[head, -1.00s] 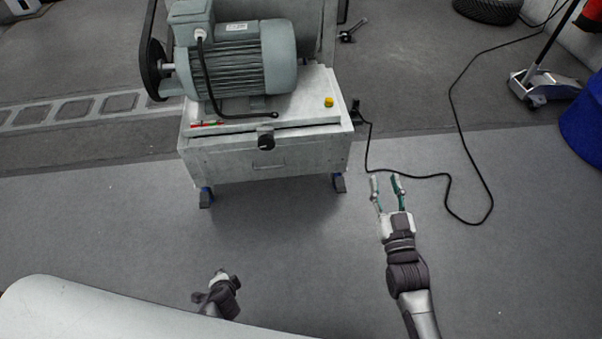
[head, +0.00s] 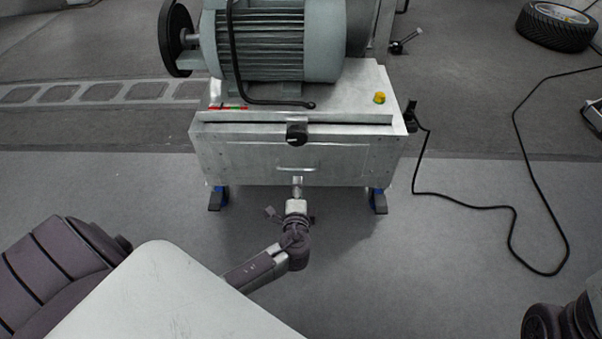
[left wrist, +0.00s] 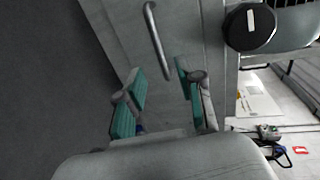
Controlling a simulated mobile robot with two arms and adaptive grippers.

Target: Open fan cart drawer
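The fan cart (head: 230,165) is a grey metal cabinet on feet with a wide front drawer. The drawer's bar handle (head: 298,169) is at the middle of its front; the drawer looks shut. My left gripper (head: 298,183) is in front of the drawer, just below and short of the handle in the head view. In the left wrist view its teal-padded fingers (left wrist: 157,95) are spread apart and empty. The handle (left wrist: 157,40) lies ahead of the fingertips, apart from them. My right gripper is out of view.
A black round knob (head: 296,133) sticks out above the drawer, near the gripper; it also shows in the left wrist view (left wrist: 250,27). A large motor (head: 275,45) stands on the cart. A black cable (head: 470,206) lies on the floor to the right.

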